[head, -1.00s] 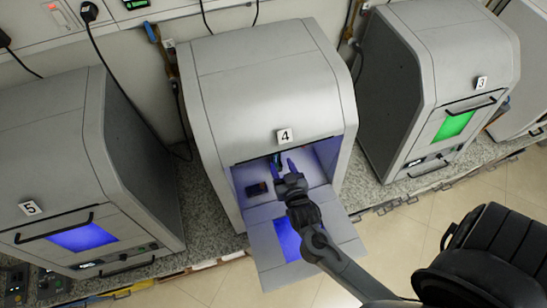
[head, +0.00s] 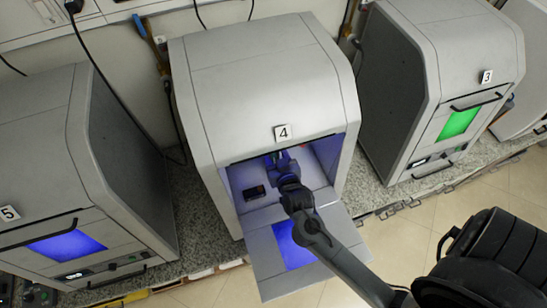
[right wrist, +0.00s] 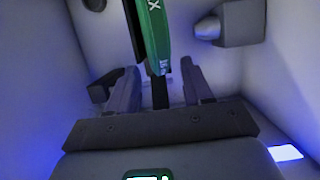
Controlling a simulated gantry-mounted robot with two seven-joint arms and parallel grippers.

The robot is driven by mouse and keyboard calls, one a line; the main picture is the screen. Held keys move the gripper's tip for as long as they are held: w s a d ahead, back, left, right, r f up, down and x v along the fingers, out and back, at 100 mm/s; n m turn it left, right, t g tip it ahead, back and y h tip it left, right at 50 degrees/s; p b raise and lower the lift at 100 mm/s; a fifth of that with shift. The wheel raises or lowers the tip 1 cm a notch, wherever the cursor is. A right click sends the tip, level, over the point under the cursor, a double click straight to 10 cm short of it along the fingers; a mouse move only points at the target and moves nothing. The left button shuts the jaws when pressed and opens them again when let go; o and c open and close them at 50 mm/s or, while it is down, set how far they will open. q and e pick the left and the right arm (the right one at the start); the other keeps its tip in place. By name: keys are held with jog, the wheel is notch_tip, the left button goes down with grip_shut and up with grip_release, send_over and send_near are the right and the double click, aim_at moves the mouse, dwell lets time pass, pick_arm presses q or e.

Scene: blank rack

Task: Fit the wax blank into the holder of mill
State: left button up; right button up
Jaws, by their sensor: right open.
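Mill 4 (head: 262,90) has its front door lowered, and its inside is lit blue. My right gripper (head: 277,158) reaches into the chamber. In the right wrist view my right gripper (right wrist: 160,88) is open, its two dark fingers apart. The green wax blank (right wrist: 153,40), with white lettering, stands edge-on just beyond and between the fingertips. Its upper end is cut off by the frame. A dark upright part (right wrist: 160,92) shows below the blank; I cannot tell if it is the holder or how the blank is seated. My left gripper is not in view.
A grey spindle-like fitting (right wrist: 235,23) juts from the chamber wall at right. A small dark box (head: 254,193) is on the chamber's left side. The lowered door (head: 325,238) lies under my right arm. Mill 3 (head: 400,60) and mill 5 (head: 50,130) are closed.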

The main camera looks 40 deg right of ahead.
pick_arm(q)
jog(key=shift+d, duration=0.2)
pick_arm(e)
grip_shut()
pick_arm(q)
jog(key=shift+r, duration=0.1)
